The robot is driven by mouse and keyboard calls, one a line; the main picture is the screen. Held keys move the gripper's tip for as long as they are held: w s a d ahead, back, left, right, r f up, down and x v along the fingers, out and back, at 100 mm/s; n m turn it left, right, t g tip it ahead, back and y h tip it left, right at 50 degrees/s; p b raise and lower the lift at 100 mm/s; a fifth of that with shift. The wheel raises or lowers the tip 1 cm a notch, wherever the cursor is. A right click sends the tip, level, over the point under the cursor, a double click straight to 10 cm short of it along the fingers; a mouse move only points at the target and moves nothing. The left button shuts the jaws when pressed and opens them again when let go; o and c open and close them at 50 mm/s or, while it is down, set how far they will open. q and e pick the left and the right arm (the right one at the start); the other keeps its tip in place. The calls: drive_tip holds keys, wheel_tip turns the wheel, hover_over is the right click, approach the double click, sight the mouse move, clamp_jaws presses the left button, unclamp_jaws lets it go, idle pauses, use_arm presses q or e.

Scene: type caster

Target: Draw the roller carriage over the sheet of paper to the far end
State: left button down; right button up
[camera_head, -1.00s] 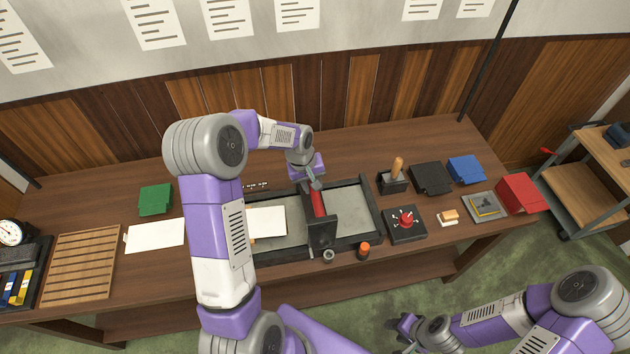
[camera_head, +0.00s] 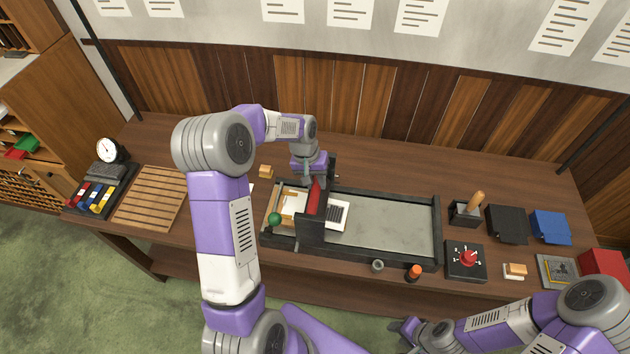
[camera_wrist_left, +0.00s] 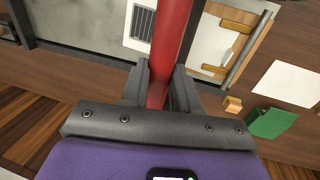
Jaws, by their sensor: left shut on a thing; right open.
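The roller carriage (camera_head: 311,228) is a dark frame with a red bar (camera_head: 314,196), standing across the grey press bed (camera_head: 390,225) near its left end. The white sheet of paper (camera_head: 336,226) lies on the bed under the carriage and shows on both sides. A dark printed block shows on the paper right of the carriage. My left gripper (camera_head: 311,180) is shut on the red bar, which also shows between its fingers in the left wrist view (camera_wrist_left: 170,45). My right gripper (camera_head: 408,328) is open and empty at the lower edge, apart from the table.
A slatted wooden rack (camera_head: 150,198) lies further left. The bed right of the paper is clear.

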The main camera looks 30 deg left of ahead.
use_arm(q)
drive_tip(key=shift+a, duration=0.25)
drive_tip(key=c, duration=1.1)
unclamp_jaws()
drive_tip(key=shift+o, duration=1.3)
drive_tip(key=shift+s, duration=0.1)
drive_tip(key=shift+r, duration=0.15)
wheel_tip(320, 180, up, 7)
drive_tip(key=a, duration=0.1)
drive_tip(key=shift+s+a, duration=0.25)
drive_tip(key=shift+s, duration=0.05)
